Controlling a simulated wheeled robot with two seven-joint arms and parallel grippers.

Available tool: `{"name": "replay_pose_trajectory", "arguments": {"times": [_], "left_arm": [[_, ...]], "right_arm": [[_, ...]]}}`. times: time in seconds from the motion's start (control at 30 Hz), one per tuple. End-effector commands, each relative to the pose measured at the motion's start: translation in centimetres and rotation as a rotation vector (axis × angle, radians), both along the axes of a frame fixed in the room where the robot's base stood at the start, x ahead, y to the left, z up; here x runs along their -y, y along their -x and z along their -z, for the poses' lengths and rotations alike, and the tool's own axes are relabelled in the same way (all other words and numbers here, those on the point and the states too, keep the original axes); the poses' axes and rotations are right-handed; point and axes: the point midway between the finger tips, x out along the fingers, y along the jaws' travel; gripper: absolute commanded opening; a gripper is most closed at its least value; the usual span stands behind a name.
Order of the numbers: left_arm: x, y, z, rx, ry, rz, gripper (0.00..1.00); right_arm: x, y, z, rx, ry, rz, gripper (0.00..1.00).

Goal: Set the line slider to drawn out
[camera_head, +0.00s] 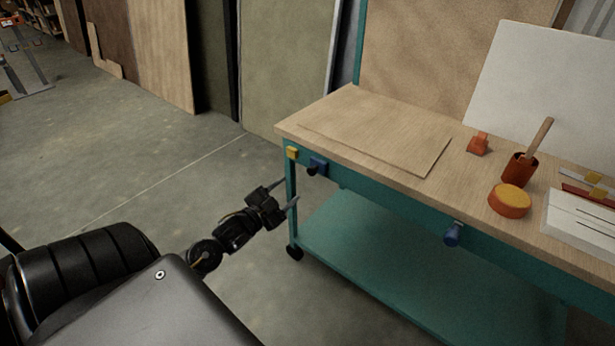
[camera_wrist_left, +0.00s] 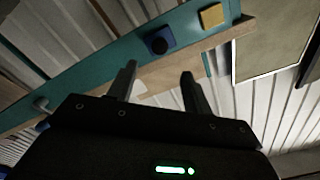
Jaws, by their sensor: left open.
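No part is labelled as the line slider. A small blue block with a round black knob (camera_head: 314,170) sits on the teal front rail of the workbench, near its left corner. In the left wrist view the black knob (camera_wrist_left: 159,46) is beyond the fingertips, roughly between them. My left gripper (camera_head: 288,193) is open and empty, just left of and below the blue block, apart from it. Its two fingers also show in the left wrist view (camera_wrist_left: 159,71). A blue cylindrical handle (camera_head: 453,234) is on the rail further right. My right gripper is not in view.
A yellow block (camera_head: 292,153) sits at the bench's left corner, beside the blue block. The wooden bench top (camera_head: 300,120) holds a thin board, an orange cup (camera_head: 519,170) and a round orange-yellow item (camera_head: 510,201). A teal lower shelf (camera_head: 350,235) is below.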

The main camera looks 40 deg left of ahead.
Motion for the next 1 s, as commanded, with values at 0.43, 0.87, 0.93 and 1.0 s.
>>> {"name": "replay_pose_trajectory", "arguments": {"times": [0.43, 0.87, 0.93, 1.0], "left_arm": [[-0.2, -7.8, 0.0, 0.001, 0.000, -0.001, 0.50], [-0.2, -10.1, 0.1, -0.002, 0.001, 0.000, 0.50], [-0.2, -10.1, 0.1, -0.002, 0.001, 0.000, 0.50], [-0.2, -10.1, 0.1, -0.002, 0.001, 0.000, 0.48]], "right_arm": [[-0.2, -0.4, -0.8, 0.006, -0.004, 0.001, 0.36], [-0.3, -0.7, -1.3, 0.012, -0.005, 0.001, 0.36], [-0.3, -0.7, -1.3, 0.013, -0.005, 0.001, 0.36], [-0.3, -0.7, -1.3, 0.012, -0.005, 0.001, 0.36]]}}
